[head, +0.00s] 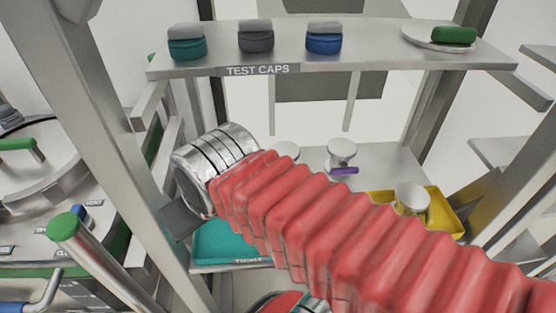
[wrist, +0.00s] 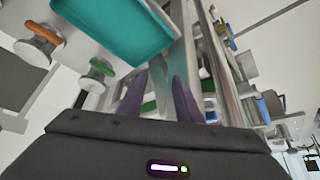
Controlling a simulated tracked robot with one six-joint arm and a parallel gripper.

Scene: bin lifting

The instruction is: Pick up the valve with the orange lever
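The valve with the orange lever (wrist: 46,32) shows at the upper left of the wrist view, a white round knob with an orange bar, beside the teal tray. I cannot make out an orange lever in the head view. My gripper (wrist: 160,84) has two dark purple fingers apart with nothing between them; the orange-lever valve lies off to their left. In the head view, my gripper (head: 182,219) is partly seen at the left end of my red arm, near the teal tray. A valve with a green lever (wrist: 101,70) is closer to the fingers.
The teal tray (head: 228,243) sits below the shelf (head: 370,59) of test caps. A purple-lever valve (head: 342,156), a partly hidden valve (head: 286,150) and a yellow tray (head: 447,207) with another valve are on the lower shelf. A metal post (head: 130,165) stands left of my gripper.

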